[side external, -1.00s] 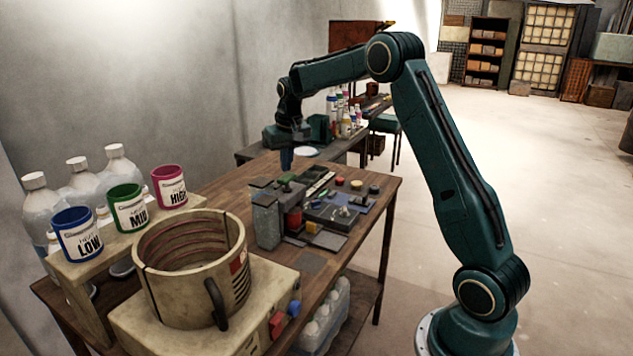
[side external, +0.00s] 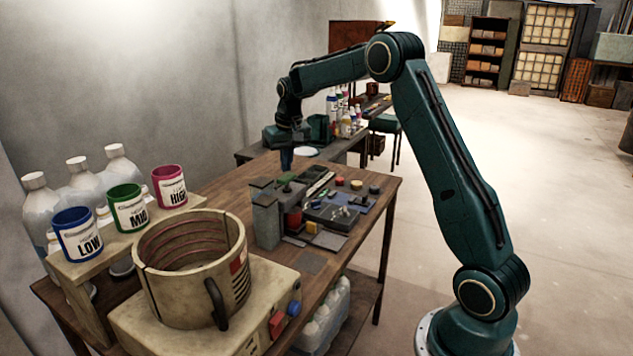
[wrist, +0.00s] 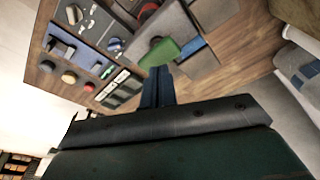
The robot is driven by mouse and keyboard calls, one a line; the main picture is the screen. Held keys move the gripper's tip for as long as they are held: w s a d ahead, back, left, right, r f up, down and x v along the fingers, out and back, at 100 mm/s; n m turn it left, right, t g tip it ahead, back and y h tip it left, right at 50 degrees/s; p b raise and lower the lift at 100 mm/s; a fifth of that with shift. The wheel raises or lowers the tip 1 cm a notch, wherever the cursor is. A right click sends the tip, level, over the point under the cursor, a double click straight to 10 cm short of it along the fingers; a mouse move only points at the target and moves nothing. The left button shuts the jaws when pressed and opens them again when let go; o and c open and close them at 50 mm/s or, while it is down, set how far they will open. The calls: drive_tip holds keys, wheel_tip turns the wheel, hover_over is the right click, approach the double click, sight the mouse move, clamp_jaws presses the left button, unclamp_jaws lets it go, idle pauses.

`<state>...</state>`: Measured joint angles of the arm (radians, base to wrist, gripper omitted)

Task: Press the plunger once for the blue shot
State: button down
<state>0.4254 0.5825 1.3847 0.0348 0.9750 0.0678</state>
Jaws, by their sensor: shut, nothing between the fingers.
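My gripper (side external: 287,161) is shut and empty, pointing down over the far end of the bench device. Its dark blue fingers (wrist: 157,84) show in the wrist view with their tips at the edge of a green cap (wrist: 161,52). I cannot tell whether they touch it. The device has grey box-like parts (side external: 266,222) at its near side and a red part (side external: 293,219) beside them. Which part is the plunger for the blue shot is not clear, and no blue liquid is visible there.
A round beige vat (side external: 190,290) stands at the near left. Blue LOW (side external: 77,236), green MID (side external: 128,208) and pink HIGH (side external: 169,187) cups stand on a shelf behind it. Round knobs (side external: 356,185) sit right of the gripper. Bottles crowd the wall side.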

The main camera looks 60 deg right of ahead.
sight(287, 176)
drive_tip(key=shift+s+x, duration=0.15)
drive_tip(key=shift+x, duration=0.8)
drive_tip(key=shift+s+x, duration=0.15)
drive_tip(key=shift+x, duration=0.75)
drive_tip(key=shift+a+r, duration=0.1)
drive_tip(key=shift+a, duration=0.1)
drive_tip(key=shift+w+d+v, duration=0.15)
drive_tip(key=shift+w+v, duration=0.1)
drive_tip(key=shift+v, duration=1.2)
drive_tip(key=shift+w+d+v, duration=0.15)
drive_tip(key=shift+w+v, duration=0.1)
drive_tip(key=shift+v, duration=1.2)
drive_tip(key=shift+w+d+v, duration=0.15)
drive_tip(key=shift+w+v, duration=0.1)
drive_tip(key=shift+v, duration=1.15)
drive_tip(key=shift+s+a+r, duration=0.1)
drive_tip(key=shift+r, duration=0.15)
